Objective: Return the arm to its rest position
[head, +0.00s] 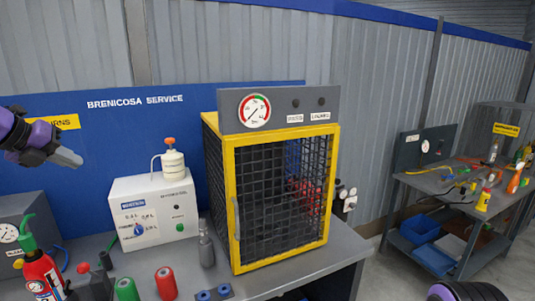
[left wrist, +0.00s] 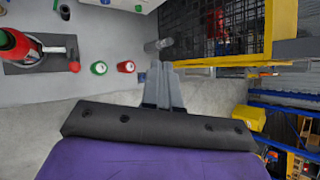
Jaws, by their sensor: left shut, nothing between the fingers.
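My left gripper (head: 77,159) is at the left of the head view, raised in front of the blue back panel. It is above the bench and touches nothing. In the left wrist view its fingers (left wrist: 162,88) are together with nothing between them. A purple and black part of my right arm shows at the bottom right edge of the head view; its gripper is out of the picture.
The yellow-framed mesh cage (head: 232,205) stands on the grey bench, its door shut. Left of it are a white dosing box (head: 150,215), a red extinguisher (head: 42,275), and green (head: 127,290) and red (head: 166,283) cylinders. A cluttered side table (head: 440,182) is at right.

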